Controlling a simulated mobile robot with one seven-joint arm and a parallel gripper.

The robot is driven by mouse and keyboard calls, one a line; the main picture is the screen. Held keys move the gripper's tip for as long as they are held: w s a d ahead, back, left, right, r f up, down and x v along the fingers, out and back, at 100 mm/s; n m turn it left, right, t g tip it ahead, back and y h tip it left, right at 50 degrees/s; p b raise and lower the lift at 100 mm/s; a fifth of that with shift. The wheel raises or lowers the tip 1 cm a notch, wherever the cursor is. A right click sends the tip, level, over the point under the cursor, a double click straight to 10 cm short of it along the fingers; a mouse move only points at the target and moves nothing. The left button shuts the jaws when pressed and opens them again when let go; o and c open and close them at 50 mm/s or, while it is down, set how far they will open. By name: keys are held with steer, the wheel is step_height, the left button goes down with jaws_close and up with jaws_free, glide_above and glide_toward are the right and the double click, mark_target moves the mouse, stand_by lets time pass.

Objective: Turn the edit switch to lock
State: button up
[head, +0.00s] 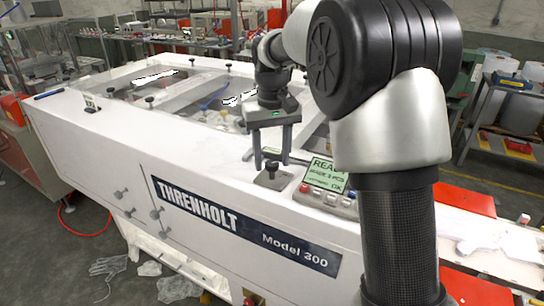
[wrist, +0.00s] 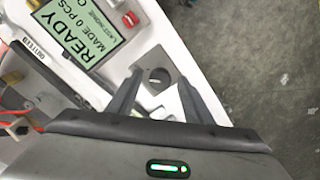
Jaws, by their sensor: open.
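The switch is a round grey knob on a dark square plate on the white machine's top, just left of the display box. In the head view the switch (head: 271,177) sits below my gripper (head: 272,164), whose fingers point down. In the wrist view the switch (wrist: 156,76) lies between the tips of my gripper (wrist: 161,79), with a small pale mark on its face. My gripper is open and empty, and a gap shows between finger and knob on each side. I cannot read any lock label or tell which position the knob is in.
The display box (head: 326,175) beside the switch reads READY and carries a red button (head: 304,187) and grey buttons. The white THRENHOLT machine (head: 130,165) has open bays and black knobs behind. A white glove shape (head: 490,238) lies at the right. Grey floor lies beyond the machine's edge.

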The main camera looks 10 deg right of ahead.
steer(key=c, duration=1.1)
steer(key=shift+o, duration=0.2)
steer(key=shift+n, duration=0.3)
steer(key=n, duration=1.7)
steer(key=shift+n, duration=0.3)
